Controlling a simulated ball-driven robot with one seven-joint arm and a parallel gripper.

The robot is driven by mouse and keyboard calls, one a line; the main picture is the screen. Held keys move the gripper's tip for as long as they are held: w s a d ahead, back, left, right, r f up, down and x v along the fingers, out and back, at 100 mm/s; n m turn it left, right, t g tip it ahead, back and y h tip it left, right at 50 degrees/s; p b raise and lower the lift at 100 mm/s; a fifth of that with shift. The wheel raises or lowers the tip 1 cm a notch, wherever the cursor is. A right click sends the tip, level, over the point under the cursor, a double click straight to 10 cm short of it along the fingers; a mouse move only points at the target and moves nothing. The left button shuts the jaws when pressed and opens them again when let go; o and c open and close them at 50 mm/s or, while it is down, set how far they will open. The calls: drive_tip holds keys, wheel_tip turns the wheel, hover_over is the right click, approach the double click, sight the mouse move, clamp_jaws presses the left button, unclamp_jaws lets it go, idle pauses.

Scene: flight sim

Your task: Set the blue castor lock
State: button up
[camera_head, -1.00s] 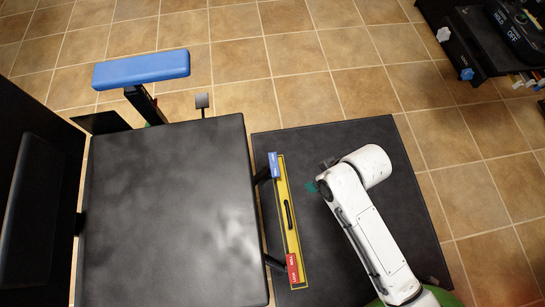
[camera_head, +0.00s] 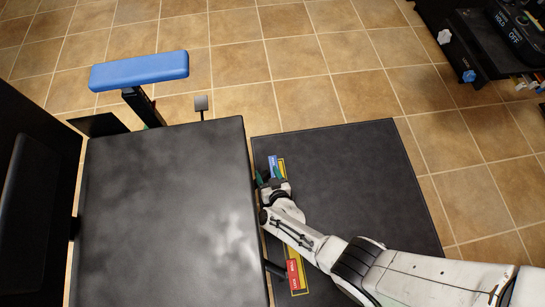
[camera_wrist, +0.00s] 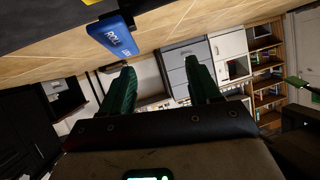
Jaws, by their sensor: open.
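The blue castor lock pedal (camera_head: 273,162) shows in the head view at the far end of a yellow-edged strip (camera_head: 297,276) on the dark mat, beside the seat. In the wrist view the blue pedal (camera_wrist: 112,36), with white lettering, is at the upper left, beyond the left fingertip. My gripper (camera_head: 269,177) is just on the near side of the blue pedal and close to it. Its green fingers are open and empty in the wrist view (camera_wrist: 160,68). Contact with the pedal cannot be told. A red pedal (camera_head: 293,273) is at the strip's near end.
The dark seat (camera_head: 165,215) stands directly left of my gripper, with a blue armrest (camera_head: 140,71) behind. The dark mat (camera_head: 360,170) is clear to the right. A black console (camera_head: 480,50) stands at the upper right.

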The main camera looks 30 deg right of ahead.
sight(273, 159)
drive_tip(key=w+d+f+h+b, duration=0.1)
drive_tip(key=w+b, duration=0.1)
drive_tip(key=w+d+f+h+b, duration=0.1)
drive_tip(key=w+d+f+b, duration=0.2)
drive_tip(key=w+d+b, duration=0.1)
drive_tip(key=b, duration=0.1)
drive_tip(key=shift+d+f+m+h, duration=0.15)
drive_tip(key=shift+f+m+h, duration=0.15)
drive_tip(key=shift+m+h, duration=0.1)
drive_tip(key=shift+w+d+b, duration=0.15)
drive_tip(key=shift+w+b, duration=0.2)
drive_tip(key=shift+w, duration=0.15)
